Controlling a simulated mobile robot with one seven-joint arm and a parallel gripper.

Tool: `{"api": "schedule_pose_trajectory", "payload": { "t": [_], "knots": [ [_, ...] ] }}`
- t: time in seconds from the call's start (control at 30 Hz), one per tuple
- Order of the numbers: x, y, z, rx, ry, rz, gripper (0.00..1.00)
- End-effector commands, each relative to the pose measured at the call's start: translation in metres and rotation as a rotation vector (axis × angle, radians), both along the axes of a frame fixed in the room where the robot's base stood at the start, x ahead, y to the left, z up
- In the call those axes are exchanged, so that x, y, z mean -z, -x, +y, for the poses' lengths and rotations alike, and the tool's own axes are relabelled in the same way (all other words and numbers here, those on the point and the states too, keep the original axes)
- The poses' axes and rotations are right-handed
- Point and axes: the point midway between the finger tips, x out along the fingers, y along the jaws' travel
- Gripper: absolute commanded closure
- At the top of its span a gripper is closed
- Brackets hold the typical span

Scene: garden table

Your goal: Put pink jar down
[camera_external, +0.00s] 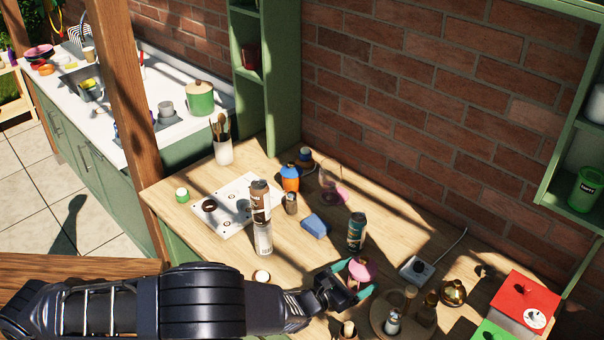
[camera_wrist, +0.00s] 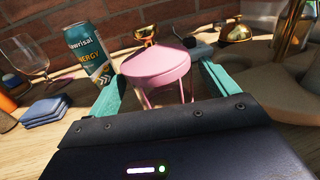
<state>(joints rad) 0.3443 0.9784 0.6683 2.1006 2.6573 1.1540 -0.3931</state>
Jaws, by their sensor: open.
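The pink jar (camera_external: 362,268) has a round pink lid with a gold knob and stands on the wooden table. In the wrist view the pink jar (camera_wrist: 158,68) sits between the two teal fingers. My gripper (camera_external: 355,278) is open around it, with a finger on each side; the fingers also show in the wrist view (camera_wrist: 160,92). Some space shows between the left finger and the jar's body. The jar's lower part is hidden behind my gripper's dark housing in the wrist view.
A round wooden tray (camera_external: 380,318) with bottles is close on the right.

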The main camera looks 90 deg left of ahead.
Motion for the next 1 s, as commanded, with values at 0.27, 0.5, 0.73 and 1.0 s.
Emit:
{"api": "schedule_pose_trajectory", "payload": {
  "t": [0.27, 0.5, 0.73, 1.0],
  "knots": [
    [-0.003, 0.019, -0.013, 0.000, 0.001, -0.001, 0.14],
    [-0.003, 0.058, -0.039, 0.001, 0.001, 0.002, 0.14],
    [-0.003, 0.088, -0.058, 0.000, 0.001, 0.001, 0.14],
    [-0.002, 0.100, -0.067, 0.000, 0.000, 0.000, 0.14]
  ]
}}
